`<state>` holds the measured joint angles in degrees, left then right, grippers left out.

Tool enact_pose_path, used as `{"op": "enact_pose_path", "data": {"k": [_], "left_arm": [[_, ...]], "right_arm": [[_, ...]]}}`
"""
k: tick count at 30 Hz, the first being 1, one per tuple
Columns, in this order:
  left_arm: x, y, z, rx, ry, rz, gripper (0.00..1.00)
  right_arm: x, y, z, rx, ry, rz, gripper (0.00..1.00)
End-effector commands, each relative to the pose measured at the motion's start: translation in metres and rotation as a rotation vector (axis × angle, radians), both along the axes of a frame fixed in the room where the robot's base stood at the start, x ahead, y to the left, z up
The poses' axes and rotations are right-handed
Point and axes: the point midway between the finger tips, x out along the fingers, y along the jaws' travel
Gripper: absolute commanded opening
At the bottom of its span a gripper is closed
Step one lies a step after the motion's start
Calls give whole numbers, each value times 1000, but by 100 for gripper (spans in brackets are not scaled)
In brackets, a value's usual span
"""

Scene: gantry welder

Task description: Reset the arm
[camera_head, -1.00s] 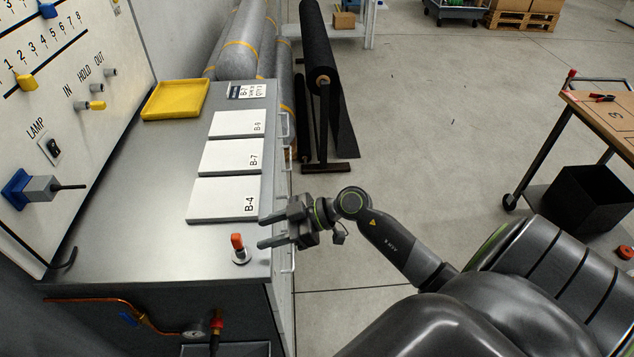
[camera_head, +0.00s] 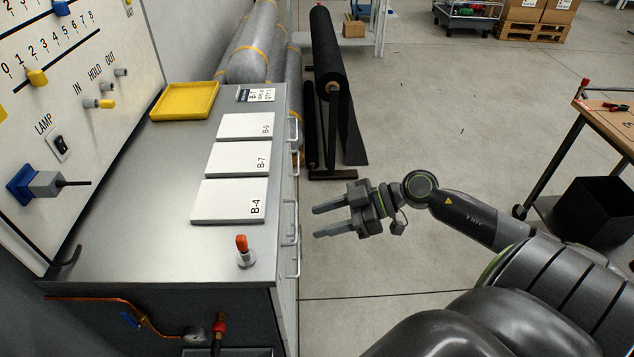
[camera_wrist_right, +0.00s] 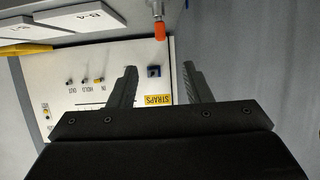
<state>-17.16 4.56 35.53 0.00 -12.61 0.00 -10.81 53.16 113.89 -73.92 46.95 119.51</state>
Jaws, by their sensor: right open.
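My right gripper (camera_head: 328,222) is open and empty in the head view. It hangs over the floor just right of the metal cabinet's (camera_head: 190,262) handled side, apart from it, with its fingers pointing left. My right arm (camera_head: 470,215) reaches in from the lower right. In the right wrist view the two fingers (camera_wrist_right: 160,80) are spread with nothing between them. An orange-tipped peg (camera_head: 243,252) stands upright on the cabinet top, left of the gripper; it also shows beyond the fingers in the wrist view (camera_wrist_right: 160,30). My left gripper is not in view.
White panels marked B-4 (camera_head: 228,201), B-7 (camera_head: 238,160) and B-9 (camera_head: 246,126) lie on the cabinet, with a yellow tray (camera_head: 185,99) behind. A control board (camera_head: 75,110) stands at left. A black roll on a stand (camera_head: 330,60) is behind; a wooden cart (camera_head: 605,125) stands right.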

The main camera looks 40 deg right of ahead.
Motion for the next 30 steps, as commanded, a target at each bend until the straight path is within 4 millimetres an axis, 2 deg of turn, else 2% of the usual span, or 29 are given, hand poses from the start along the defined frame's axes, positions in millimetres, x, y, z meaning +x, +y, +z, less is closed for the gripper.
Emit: {"op": "enact_pose_path", "data": {"k": [9,11,14,17,20,22,26,30], "left_arm": [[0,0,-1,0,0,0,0],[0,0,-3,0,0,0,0],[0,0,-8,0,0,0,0],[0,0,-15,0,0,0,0],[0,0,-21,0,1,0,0],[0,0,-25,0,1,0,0],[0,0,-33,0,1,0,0],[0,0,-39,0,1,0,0]], "right_arm": [[1,-3,-2,10,-5,-11,45],[6,-7,-9,28,-19,-36,45],[20,-24,-31,81,-64,-127,45],[36,-53,-69,131,-120,-284,45],[44,-87,-123,139,-149,-476,45],[40,-110,-167,115,-144,-612,45],[14,-141,-258,21,-74,-842,45],[-36,-153,-352,-114,71,-1013,45]]}}
